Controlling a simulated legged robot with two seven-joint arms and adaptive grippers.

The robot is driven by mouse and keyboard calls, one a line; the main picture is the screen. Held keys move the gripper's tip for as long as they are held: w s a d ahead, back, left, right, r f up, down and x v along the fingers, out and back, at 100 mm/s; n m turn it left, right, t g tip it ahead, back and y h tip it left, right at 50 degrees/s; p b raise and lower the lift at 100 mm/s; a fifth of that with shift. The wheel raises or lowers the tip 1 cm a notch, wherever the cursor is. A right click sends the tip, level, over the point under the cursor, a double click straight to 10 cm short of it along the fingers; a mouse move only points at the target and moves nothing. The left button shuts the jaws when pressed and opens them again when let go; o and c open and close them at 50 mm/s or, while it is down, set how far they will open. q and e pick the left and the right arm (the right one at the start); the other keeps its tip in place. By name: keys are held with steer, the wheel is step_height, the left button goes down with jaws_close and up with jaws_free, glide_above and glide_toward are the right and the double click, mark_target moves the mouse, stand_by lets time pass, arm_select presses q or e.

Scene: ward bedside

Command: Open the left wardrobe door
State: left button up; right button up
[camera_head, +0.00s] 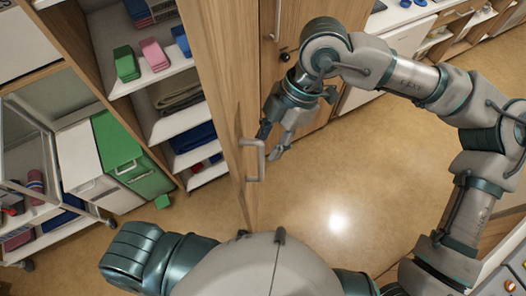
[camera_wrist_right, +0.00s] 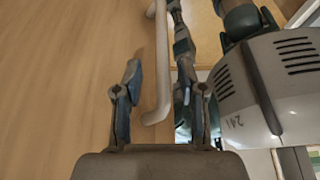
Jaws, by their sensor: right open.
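A tall wooden panel (camera_head: 215,60), which looks like the left wardrobe door, runs down the middle of the head view. A pale U-shaped handle (camera_head: 262,160) sticks out near its right edge. My right gripper (camera_head: 270,143) is open beside the handle, fingers pointing down. In the right wrist view, the handle (camera_wrist_right: 162,60) runs down beyond the two spread fingers (camera_wrist_right: 163,95), with the wooden face on the left. The handle appears between the fingers, but I cannot tell whether they straddle or touch it. How far the door is open is unclear. My left gripper is not in view.
A second wooden door (camera_head: 307,20) with its own handle (camera_head: 277,22) stands further back. The floor (camera_head: 330,190) right of the panel is clear.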

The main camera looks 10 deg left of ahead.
mark_target(263, 156)
steer(key=x, duration=0.5)
steer(key=shift+c, duration=0.2)
steer(key=shift+r, duration=0.1)
jaws_close()
